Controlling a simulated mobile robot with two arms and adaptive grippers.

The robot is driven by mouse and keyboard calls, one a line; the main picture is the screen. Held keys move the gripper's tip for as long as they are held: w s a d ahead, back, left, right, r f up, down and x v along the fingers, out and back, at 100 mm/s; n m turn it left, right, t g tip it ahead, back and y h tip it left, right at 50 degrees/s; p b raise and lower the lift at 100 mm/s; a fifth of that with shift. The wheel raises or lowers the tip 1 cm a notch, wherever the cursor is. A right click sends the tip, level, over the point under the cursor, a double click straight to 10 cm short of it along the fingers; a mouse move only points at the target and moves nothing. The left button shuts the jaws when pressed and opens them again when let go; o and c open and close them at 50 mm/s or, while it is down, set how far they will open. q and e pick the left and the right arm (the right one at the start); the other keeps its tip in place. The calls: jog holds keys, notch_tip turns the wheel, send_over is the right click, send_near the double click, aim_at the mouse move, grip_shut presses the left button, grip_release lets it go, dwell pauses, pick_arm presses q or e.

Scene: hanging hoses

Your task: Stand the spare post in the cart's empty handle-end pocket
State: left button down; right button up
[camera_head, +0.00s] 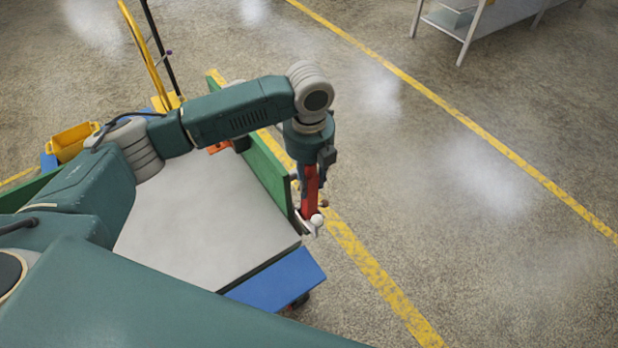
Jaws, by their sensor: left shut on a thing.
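The cart has a grey slab deck (205,215), blue edges (285,280), green side boards (265,165) and a yellow handle (143,45) at its far left end. A thin dark post (158,45) with a small knob stands beside the handle. My left gripper (311,222) points down at the cart's right side, near the green board's near end. It is shut on a red post-like piece (310,190); a brown knob and a white ball show beside it. Its lower end is unclear. The empty handle-end pocket cannot be made out. My right gripper is not in view.
A yellow bin (72,140) is at the cart's far left corner. A small orange piece (219,147) shows by the far green board. A grey table (475,20) stands at the top right. The floor right of the cart is clear, with yellow lines.

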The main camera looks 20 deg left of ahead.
pick_arm(q)
jog(key=c, duration=1.7)
grip_release()
jog(key=shift+o, duration=0.7)
notch_tip(320, 180, up, 12)
jog(key=b, duration=0.3)
jog(key=shift+d+f, duration=0.1)
jog(key=shift+f, duration=0.05)
jog(key=shift+r, duration=0.25)
